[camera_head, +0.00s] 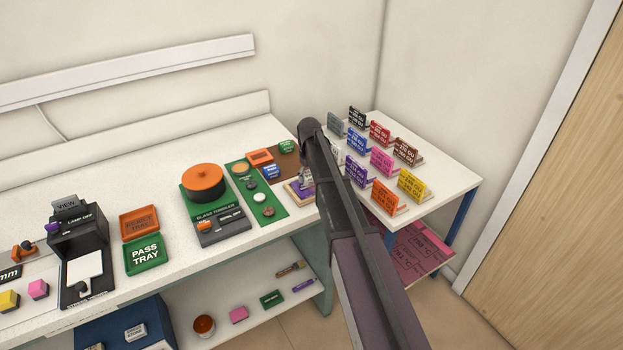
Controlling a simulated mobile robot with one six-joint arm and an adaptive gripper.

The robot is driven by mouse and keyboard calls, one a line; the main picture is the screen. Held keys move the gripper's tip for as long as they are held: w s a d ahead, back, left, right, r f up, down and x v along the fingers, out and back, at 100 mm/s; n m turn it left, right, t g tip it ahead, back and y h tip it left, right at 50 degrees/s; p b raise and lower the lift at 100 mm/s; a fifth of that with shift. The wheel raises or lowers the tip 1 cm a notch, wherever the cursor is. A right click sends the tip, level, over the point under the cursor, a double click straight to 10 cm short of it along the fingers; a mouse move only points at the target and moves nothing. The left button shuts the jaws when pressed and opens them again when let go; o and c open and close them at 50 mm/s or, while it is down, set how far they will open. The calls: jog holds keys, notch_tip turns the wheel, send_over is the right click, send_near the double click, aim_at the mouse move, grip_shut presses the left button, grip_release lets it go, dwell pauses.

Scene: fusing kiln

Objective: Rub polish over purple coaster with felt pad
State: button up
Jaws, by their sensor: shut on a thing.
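The purple coaster (294,187) lies on a small light-coloured holder at the right end of the white bench, partly covered by my arm and gripper. My gripper (307,182) points down at the right side of this holder, over or beside the coaster. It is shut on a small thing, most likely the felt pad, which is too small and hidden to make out. I cannot tell whether the pad touches the coaster. No polish can be made out on the coaster.
A brown mat (281,174) and a green mat (262,192) with small pots lie left of the coaster. The glass tumbler machine (222,228) stands further left. A side table (455,174) with several coloured sign plates stands close on the right.

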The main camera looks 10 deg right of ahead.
aim_at(302, 187)
jog(key=shift+w+a, duration=0.15)
jog(key=shift+w, duration=0.35)
jog(key=shift+w+a, duration=0.15)
jog(key=shift+w, duration=0.35)
jog(key=shift+s, duration=0.2)
jog(key=shift+s+a, duration=0.15)
jog(key=shift+s, duration=0.8)
jog(key=shift+s+a, duration=0.15)
jog(key=shift+s, duration=0.8)
jog(key=shift+s, duration=0.15)
jog(key=shift+s+a, duration=0.15)
jog(key=shift+s, duration=0.75)
jog(key=shift+s+a, duration=0.15)
jog(key=shift+s, duration=0.75)
jog(key=shift+w, duration=0.15)
jog(key=shift+w+a, duration=0.3)
jog(key=shift+w, duration=0.5)
jog(key=shift+w+a, duration=0.25)
jog(key=shift+w, duration=0.55)
jog(key=shift+w, duration=0.1)
